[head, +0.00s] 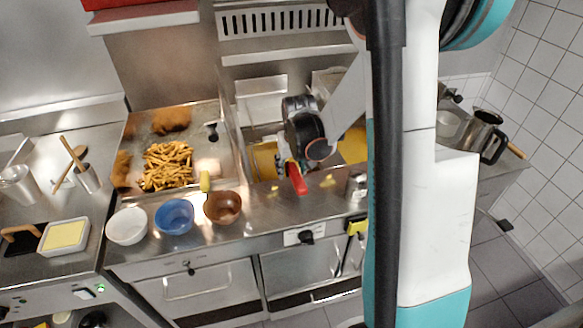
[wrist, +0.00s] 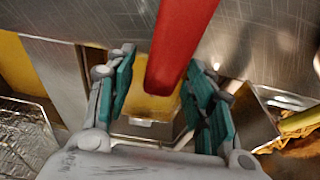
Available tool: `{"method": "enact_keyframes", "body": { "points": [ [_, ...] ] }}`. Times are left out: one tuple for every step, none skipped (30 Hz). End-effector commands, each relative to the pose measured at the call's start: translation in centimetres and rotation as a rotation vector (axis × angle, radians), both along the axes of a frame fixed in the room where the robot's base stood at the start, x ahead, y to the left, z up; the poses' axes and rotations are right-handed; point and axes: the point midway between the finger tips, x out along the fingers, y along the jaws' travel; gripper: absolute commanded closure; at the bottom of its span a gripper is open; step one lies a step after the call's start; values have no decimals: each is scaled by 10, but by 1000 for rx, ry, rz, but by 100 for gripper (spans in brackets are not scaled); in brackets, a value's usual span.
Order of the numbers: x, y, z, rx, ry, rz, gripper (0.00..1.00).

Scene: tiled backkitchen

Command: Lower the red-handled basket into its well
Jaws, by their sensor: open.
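The red handle (head: 295,178) of the basket sticks out over the front of the fryer in the head view. In the wrist view the red handle (wrist: 182,45) comes down from the top edge to between my fingers. My gripper (wrist: 160,98) is open, one finger on each side of the handle, with gaps visible. The basket's body is hidden behind my wrist in the head view, so I cannot tell its height. A well with yellow oil (head: 264,161) shows beside my gripper; more yellow oil (head: 353,146) shows to the right.
White (head: 127,226), blue (head: 174,216) and brown (head: 222,207) bowls line the front ledge. A wire mesh (wrist: 22,132) lies left in the wrist view.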

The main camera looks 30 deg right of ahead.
Motion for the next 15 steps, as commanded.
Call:
{"method": "enact_keyframes", "body": {
  "points": [
    [-1,0,6,0,0,0,51],
    [-2,1,9,0,0,0,51],
    [-4,1,15,0,0,0,51],
    [-5,1,19,0,0,0,51],
    [-7,2,24,0,0,0,51],
    [-8,2,31,0,0,0,51],
    [-10,3,36,0,0,0,51],
    [-11,3,41,0,0,0,51],
    [-13,4,48,0,0,0,51],
    [-15,4,53,0,0,0,51],
    [-16,4,58,0,0,0,51],
    [-17,5,65,0,0,0,51],
    [-18,5,70,0,0,0,51],
    [-20,6,75,0,0,0,51],
    [-21,6,80,0,0,0,51]
  ]
}}
